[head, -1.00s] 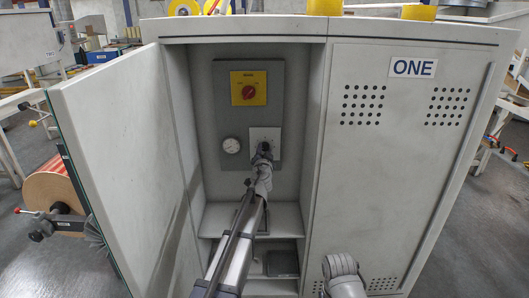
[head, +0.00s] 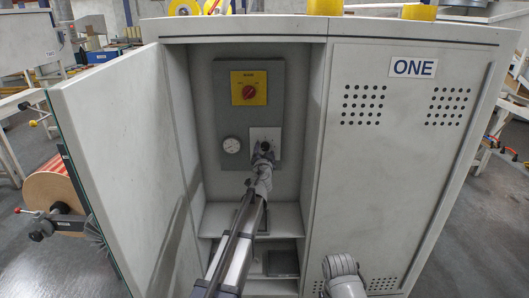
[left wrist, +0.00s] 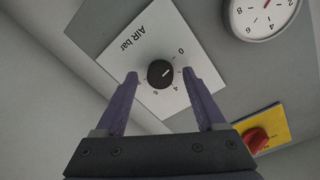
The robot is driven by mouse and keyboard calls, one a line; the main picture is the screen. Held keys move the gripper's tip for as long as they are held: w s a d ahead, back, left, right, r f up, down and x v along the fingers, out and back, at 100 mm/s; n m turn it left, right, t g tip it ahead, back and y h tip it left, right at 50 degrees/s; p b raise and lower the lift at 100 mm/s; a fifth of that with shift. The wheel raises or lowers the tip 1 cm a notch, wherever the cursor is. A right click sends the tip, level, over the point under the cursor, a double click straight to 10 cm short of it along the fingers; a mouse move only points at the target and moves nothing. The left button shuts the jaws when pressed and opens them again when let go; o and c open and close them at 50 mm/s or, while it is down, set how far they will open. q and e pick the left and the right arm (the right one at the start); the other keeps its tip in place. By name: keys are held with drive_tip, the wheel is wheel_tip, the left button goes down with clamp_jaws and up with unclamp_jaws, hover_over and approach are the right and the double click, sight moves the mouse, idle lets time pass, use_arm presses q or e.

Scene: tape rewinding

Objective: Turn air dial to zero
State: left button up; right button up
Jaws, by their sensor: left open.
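The air dial (left wrist: 160,73) is a black knob on a white plate (left wrist: 130,35) marked "AIR bar" with a number scale. It also shows in the head view, where the dial (head: 265,146) is just beyond my gripper. My left gripper (left wrist: 156,80) is open, with one purple finger on each side of the knob in the left wrist view. The knob's light mark points towards the upper right in the left wrist view.
A round gauge (head: 231,145) and a red switch on a yellow plate (head: 248,88) are on the same grey panel. The open cabinet door (head: 120,160) stands at the left. A closed door marked ONE (head: 400,150) is at the right. Shelves (head: 220,213) lie below the panel.

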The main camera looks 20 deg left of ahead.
use_arm(q)
drive_tip(key=shift+s, duration=0.1)
drive_tip(key=v, duration=0.7)
drive_tip(key=shift+s, duration=0.3)
drive_tip(key=shift+d, duration=0.1)
